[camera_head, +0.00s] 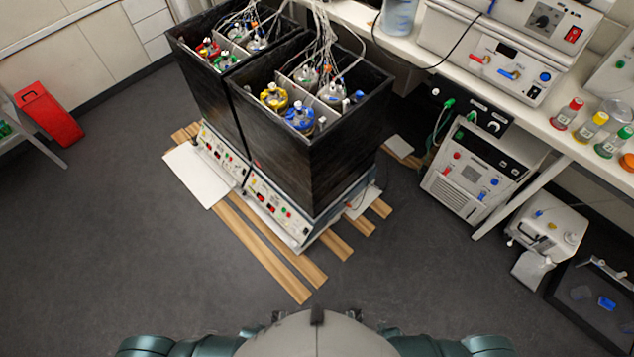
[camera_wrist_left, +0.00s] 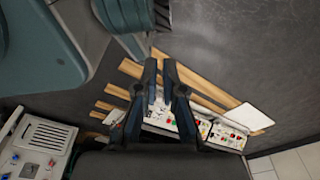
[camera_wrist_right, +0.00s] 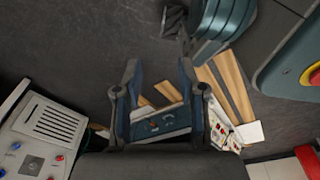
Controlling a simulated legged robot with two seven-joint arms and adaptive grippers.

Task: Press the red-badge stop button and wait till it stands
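Two black-walled shakers stand side by side on the floor in the head view, the left one (camera_head: 203,90) and the right one (camera_head: 310,150). The left control panel (camera_head: 222,153) and right control panel (camera_head: 273,208) face the front left and carry small red, green and other buttons. The badges are too small to read, so I cannot tell which is the red-badge stop button. The panels also show in the left wrist view (camera_wrist_left: 205,128). My left gripper (camera_wrist_left: 161,63) is partly open and empty. My right gripper (camera_wrist_right: 158,64) is open wider and empty. Both are apart from the panels.
Wooden strips (camera_head: 270,250) and a white plate (camera_head: 197,176) lie around the shakers' base. A white bench (camera_head: 520,100) with instruments is at right, with a boxy unit (camera_head: 480,165) below it. A red bin (camera_head: 48,115) stands far left. The front floor is clear.

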